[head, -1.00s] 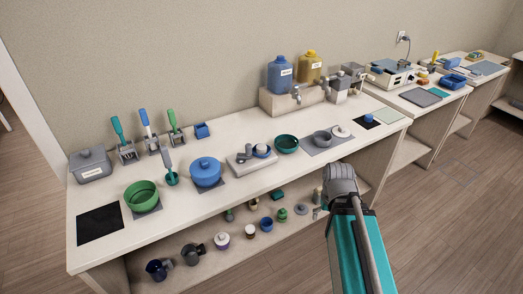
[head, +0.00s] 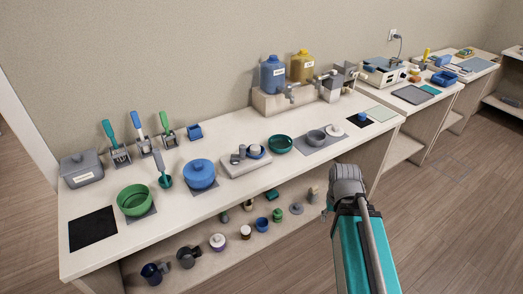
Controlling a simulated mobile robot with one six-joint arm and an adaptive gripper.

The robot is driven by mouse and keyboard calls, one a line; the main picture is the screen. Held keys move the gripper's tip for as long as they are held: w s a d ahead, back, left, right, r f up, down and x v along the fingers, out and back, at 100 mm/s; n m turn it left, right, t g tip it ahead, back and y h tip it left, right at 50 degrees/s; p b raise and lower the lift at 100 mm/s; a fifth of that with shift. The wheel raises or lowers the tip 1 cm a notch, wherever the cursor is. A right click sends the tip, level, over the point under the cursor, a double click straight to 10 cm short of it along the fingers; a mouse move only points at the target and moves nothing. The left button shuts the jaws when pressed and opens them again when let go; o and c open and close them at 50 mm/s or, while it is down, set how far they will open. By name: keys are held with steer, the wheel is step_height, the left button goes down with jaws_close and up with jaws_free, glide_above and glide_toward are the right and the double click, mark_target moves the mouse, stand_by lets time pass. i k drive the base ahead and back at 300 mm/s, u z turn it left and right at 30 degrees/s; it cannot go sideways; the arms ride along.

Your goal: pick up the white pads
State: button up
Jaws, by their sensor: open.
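A small white round item (head: 334,130), which looks like the white pads, lies at the right of the near counter. It rests next to a grey bowl (head: 316,137) on a grey mat (head: 309,148). It is too small to tell whether it is one pad or a stack. My teal and grey arm reaches up from the bottom right, in front of the counter. Only a small grey piece of my gripper (head: 326,212) shows left of the arm, well below and apart from the white item. The rest is hidden behind the arm. Nothing is seen held.
A green bowl (head: 280,144) and a white tray (head: 245,164) stand left of the mat. A blue item (head: 362,117) on a dark mat is to the right. Jugs (head: 273,73) with taps stand behind. Several items fill the lower shelf (head: 207,260). Floor (head: 450,220) at right is clear.

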mark_target(255, 149)
steer(key=z, duration=0.25)
steer(key=k, duration=0.5)
steer(key=u, duration=1.4)
steer(key=i, duration=1)
steer(key=z, duration=0.05)
